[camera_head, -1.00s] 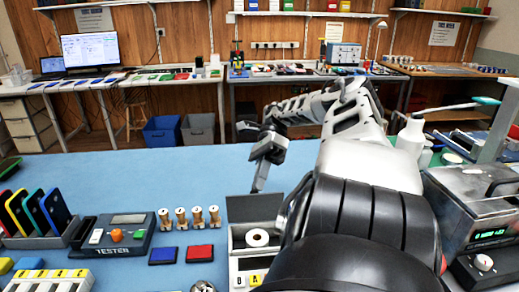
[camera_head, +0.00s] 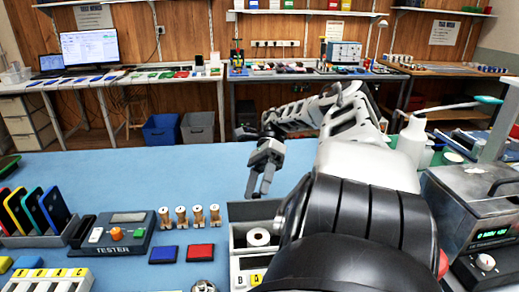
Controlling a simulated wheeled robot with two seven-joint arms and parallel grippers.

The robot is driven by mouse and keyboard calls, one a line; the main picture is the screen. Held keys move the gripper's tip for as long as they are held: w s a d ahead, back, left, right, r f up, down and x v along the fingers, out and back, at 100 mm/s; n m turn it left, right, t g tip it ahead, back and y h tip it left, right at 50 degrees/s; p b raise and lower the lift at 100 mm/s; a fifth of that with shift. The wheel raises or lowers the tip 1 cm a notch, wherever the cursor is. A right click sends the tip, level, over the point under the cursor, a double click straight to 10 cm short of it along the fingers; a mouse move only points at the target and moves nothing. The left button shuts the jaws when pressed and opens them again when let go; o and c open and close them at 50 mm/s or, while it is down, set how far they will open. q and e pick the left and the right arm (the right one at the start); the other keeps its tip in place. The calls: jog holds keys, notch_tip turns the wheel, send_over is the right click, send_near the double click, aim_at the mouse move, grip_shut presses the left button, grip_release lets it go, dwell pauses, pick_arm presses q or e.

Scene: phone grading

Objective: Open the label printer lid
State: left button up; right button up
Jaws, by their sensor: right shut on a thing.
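The label printer (camera_head: 237,262) is a pale box at the front middle, with a white label roll (camera_head: 258,237) visible inside. Its grey lid (camera_head: 250,211) stands raised at the back of the box, so the inside is open to view. My right gripper (camera_head: 257,195) is at the top edge of the lid, shut on it, with both fingers showing. My right arm hides the right side of the printer. My left gripper is not in view.
Left of the printer are several wooden pegs (camera_head: 197,215), a blue block (camera_head: 163,255), a red block (camera_head: 200,252) and a tester (camera_head: 118,234). A metal machine (camera_head: 475,205) and a white bottle (camera_head: 411,140) stand at right. The blue mat behind is clear.

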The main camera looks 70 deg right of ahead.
jog(key=shift+s+f, duration=0.2)
jog(key=shift+f, duration=0.35)
jog(key=shift+c, duration=0.5)
jog(key=shift+r, duration=0.1)
jog(key=a+r, duration=0.1)
jog(key=r, duration=0.2)
jog(key=s+a+r+p, duration=0.1)
jog(key=r, duration=0.2)
jog(key=a+r+p, duration=0.1)
jog(key=a+r, duration=0.1)
jog(key=r, duration=0.1)
jog(key=shift+s+r, duration=0.35)
jog(key=s+a+r, duration=0.3)
jog(key=a+r, duration=0.1)
jog(key=a, duration=0.4)
jog(key=shift+s+a+r+b, duration=0.15)
jog(key=shift+s+a+b, duration=0.15)
jog(key=shift+s+a, duration=0.1)
